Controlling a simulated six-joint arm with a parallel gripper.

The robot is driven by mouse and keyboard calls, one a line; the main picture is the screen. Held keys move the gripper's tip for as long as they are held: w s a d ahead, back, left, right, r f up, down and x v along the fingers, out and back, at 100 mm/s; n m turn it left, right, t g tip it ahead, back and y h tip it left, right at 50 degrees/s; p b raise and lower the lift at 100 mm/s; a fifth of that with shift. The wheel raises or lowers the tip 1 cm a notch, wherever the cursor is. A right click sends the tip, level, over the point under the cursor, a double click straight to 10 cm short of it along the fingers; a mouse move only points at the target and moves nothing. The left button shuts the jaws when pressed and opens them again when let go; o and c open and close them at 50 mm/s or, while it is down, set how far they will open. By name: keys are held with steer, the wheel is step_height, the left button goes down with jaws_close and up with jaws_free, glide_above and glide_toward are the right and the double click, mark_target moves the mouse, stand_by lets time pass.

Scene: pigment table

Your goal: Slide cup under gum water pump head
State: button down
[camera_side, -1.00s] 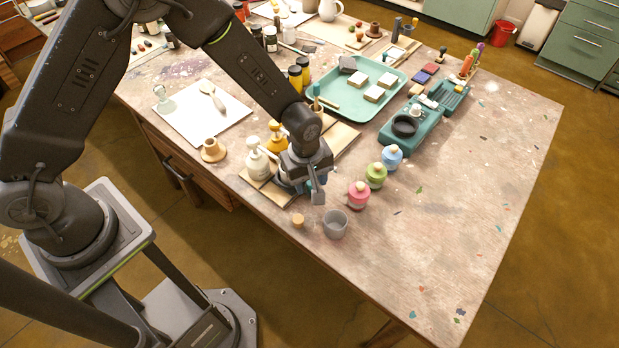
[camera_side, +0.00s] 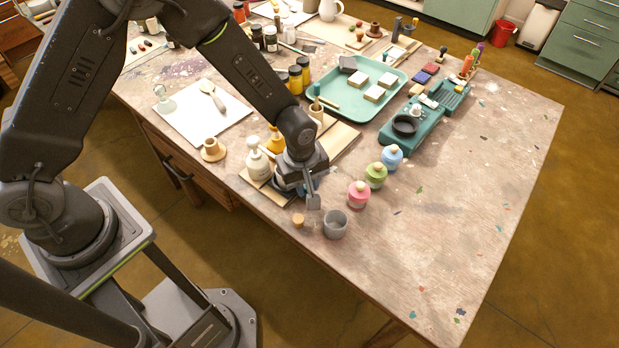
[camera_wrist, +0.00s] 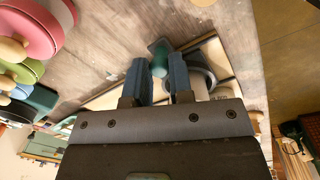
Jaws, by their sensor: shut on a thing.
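A grey cup (camera_side: 335,224) stands upright and open near the table's front edge in the side view, apart from my gripper and just in front of it. My gripper (camera_side: 314,203) is low over the front end of the wooden board holding the pump bottles. In the wrist view my gripper (camera_wrist: 158,72) is shut on a teal-green part (camera_wrist: 160,52), which looks like a pump head; my fingers partly hide it. A white pump bottle (camera_side: 258,165) and a yellow pump bottle (camera_side: 275,142) stand behind my gripper. The bottle under my gripper is mostly hidden.
A small cork (camera_side: 298,220) lies left of the cup. Pink (camera_side: 358,195), green (camera_side: 375,176) and blue (camera_side: 391,158) jars stand in a row right of my gripper. A teal tray (camera_side: 340,98) is farther back. The table right of the cup is clear.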

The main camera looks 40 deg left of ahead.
steer(key=shift+s, duration=1.15)
steer(key=c, duration=1)
jaws_free()
steer(key=shift+r, duration=0.15)
steer(key=r, duration=0.9)
steer(key=s+r, duration=0.1)
steer(key=r, duration=0.3)
steer(key=shift+a+r, duration=0.25)
steer(key=shift+r, duration=0.05)
